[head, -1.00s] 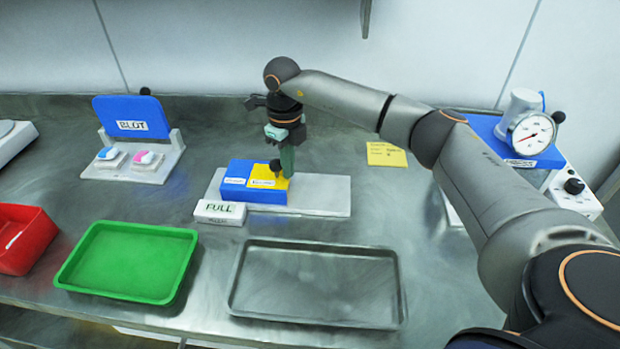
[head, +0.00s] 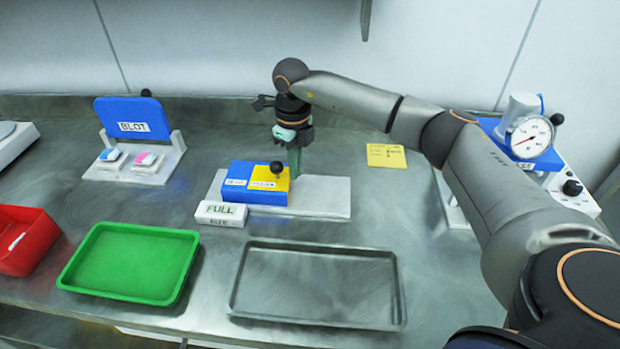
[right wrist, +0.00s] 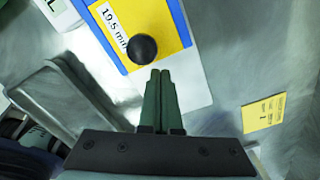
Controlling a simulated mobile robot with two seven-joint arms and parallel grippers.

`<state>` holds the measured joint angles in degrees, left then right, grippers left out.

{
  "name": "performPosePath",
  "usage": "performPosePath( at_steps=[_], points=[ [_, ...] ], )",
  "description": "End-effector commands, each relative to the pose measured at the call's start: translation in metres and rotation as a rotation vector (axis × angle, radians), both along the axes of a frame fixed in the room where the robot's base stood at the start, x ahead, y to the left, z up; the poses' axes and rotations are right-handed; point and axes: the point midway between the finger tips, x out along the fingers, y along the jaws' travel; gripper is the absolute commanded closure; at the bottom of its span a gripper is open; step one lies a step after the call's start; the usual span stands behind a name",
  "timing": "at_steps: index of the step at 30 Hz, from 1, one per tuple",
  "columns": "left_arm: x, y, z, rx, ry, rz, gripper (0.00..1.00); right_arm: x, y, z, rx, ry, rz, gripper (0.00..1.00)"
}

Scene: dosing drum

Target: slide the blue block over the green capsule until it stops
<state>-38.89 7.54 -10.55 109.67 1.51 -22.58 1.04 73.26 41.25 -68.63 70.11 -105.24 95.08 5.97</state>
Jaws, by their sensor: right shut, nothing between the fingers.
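The blue block (head: 264,197) sits on a pale flat plate (head: 325,200), toward its left end. It has a yellow face (head: 262,182) and a black knob (head: 276,167) on top. My right gripper (head: 295,175) points down just right of the knob, its green fingers closed together and empty. In the right wrist view the fingertips (right wrist: 160,73) lie close to the knob (right wrist: 142,49); I cannot tell if they touch it. No green capsule can be made out. My left gripper is not in view.
A white FULL block (head: 221,212) stands in front of the plate. A green tray (head: 180,235) and a grey metal tray (head: 398,300) lie nearer. A blue BLOT stand (head: 115,110) is at left, a dial device (head: 530,137) at right. The plate's right part is bare.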

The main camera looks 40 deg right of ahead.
Motion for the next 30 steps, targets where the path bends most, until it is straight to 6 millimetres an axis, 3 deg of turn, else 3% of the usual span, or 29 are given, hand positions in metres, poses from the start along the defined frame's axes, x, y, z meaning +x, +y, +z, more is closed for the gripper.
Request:
performPosePath(
  at_steps=[24,30],
  points=[
    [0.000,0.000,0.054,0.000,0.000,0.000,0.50,0.000,0.000,0.070,0.000,-0.001,0.000,1.00],
    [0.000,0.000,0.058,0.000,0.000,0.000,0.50,0.000,0.000,0.076,0.000,0.000,0.000,1.00]
  ],
)
